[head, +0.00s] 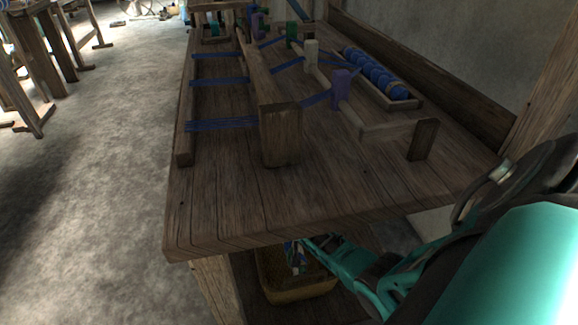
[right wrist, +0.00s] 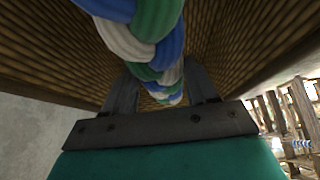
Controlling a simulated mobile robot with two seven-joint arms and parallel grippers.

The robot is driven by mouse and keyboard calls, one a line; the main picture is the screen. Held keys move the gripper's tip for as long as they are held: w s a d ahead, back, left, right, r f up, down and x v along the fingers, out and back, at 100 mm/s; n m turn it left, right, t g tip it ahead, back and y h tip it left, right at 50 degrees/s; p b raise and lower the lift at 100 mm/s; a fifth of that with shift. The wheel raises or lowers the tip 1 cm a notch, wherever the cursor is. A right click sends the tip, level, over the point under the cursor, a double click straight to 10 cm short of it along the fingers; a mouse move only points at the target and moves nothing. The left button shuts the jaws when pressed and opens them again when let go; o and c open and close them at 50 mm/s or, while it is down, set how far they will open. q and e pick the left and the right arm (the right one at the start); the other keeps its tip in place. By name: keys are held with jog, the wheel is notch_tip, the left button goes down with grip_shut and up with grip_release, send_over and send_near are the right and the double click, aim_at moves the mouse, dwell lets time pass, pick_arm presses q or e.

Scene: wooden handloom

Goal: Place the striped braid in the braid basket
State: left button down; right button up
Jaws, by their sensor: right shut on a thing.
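The striped braid, in blue, green and white, runs from the top middle of the right wrist view (right wrist: 150,45) down between my fingers. My right gripper (right wrist: 163,92) is shut on it. In the head view my right gripper (head: 301,243) reaches below the tabletop, at the basket opening, and a small part of the braid (head: 295,260) shows there. The braid basket (head: 300,294) is yellow-brown and stands under the table edge. Its woven walls (right wrist: 50,65) rise on both sides of the braid in the right wrist view. The braid's lower end is hidden. My left gripper is not in view.
The wooden tabletop (head: 225,205) overhangs the basket. On it stand a wooden loom frame with blue threads (head: 222,124), a purple peg (head: 340,88) and a tray of blue spools (head: 375,73). Open floor (head: 95,190) lies to the left.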

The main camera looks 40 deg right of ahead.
jog(key=shift+w+r, duration=0.1)
jog(key=shift+f+b, duration=0.5)
jog(key=shift+f, duration=0.1)
jog(key=o, duration=1.6)
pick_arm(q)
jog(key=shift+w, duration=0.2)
pick_arm(e)
jog(key=shift+r+p, duration=0.45)
jog(key=shift+r, duration=0.05)
jog(key=p+v, duration=0.7)
jog(key=v, duration=0.4)
jog(key=shift+r+p, duration=0.25)
jog(key=shift+p, duration=0.15)
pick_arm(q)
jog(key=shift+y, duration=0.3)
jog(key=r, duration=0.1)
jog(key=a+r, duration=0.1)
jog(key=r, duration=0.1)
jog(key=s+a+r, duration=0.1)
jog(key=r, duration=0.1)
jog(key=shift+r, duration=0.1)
pick_arm(e)
jog(key=shift+s+a+r, duration=0.15)
jog(key=shift+s+r, duration=0.1)
jog(key=shift+r, duration=0.05)
